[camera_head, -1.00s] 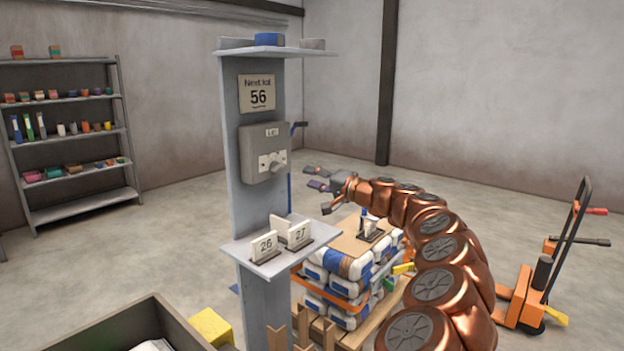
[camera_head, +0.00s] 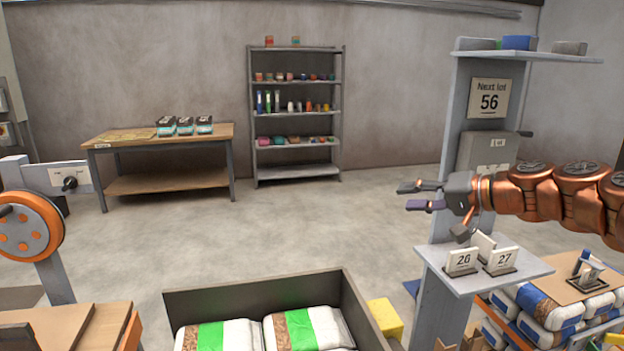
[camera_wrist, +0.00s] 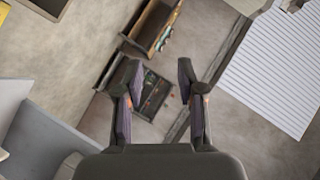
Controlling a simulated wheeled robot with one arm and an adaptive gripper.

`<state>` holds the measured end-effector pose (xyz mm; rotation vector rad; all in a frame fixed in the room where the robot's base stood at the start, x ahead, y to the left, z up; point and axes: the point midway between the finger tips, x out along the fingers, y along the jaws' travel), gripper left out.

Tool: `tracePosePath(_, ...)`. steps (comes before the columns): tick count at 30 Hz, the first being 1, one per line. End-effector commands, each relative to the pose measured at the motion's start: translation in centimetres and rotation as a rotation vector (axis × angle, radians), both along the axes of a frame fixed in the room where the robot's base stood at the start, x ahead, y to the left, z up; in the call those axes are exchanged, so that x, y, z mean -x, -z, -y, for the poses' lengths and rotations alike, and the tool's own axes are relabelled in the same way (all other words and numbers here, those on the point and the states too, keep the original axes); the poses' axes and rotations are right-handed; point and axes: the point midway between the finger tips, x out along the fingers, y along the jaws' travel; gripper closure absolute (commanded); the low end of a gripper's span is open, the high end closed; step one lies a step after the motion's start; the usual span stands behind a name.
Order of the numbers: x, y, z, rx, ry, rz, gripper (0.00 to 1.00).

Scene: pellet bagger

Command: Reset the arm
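My copper arm reaches in from the right in the head view. My gripper (camera_head: 424,196) is at its end, pointing left, in front of the grey post (camera_head: 480,110) and above its lower shelf. The fingers are apart with nothing between them. In the wrist view my gripper (camera_wrist: 158,85) also shows two separated fingers with empty space between them. Behind them, far off, are the floor and dark shelving.
Stacked bags (camera_head: 560,312) sit at lower right.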

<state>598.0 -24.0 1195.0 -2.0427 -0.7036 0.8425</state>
Motion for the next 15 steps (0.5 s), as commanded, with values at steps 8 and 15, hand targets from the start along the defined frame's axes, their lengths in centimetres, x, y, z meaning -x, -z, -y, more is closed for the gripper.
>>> tracePosePath(8, 12.0, 5.0, -11.2, 0.307, -0.253, -0.205, 0.61)
tracePosePath(15, 23.6, 12.1, -12.0, 0.613, -0.346, -0.438, 0.61)
